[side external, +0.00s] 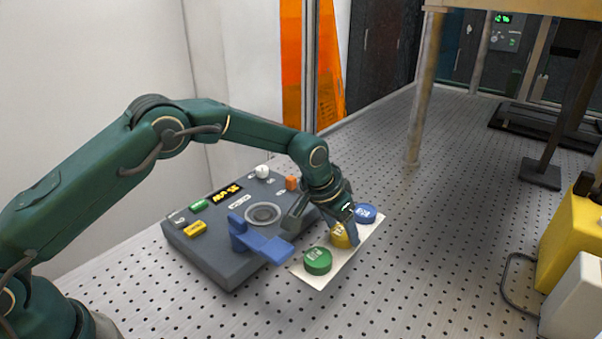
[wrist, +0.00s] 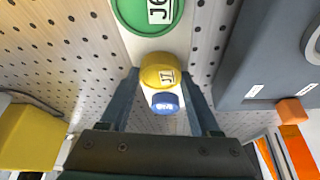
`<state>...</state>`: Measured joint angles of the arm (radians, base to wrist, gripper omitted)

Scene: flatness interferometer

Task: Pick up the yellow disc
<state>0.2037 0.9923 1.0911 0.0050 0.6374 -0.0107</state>
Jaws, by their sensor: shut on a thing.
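The yellow disc (side external: 339,238) is a short round piece at the middle of a white card (side external: 312,279), between a green disc (side external: 317,262) and a blue disc (side external: 366,213). In the wrist view the yellow disc (wrist: 160,69) shows a "J7" label and sits between my fingertips, with the blue disc (wrist: 165,103) just below it. My gripper (side external: 326,231) points down over the card and is shut on the yellow disc. A finger hides part of the disc in the side view. I cannot tell whether it is clear of the card.
A dark grey instrument box (side external: 210,258) with a round port (side external: 263,214) and a blue bracket (side external: 262,243) stands left of the card. A yellow block (side external: 573,235) and a metal post (side external: 421,100) stand to the right. The perforated bench (side external: 430,270) is open between.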

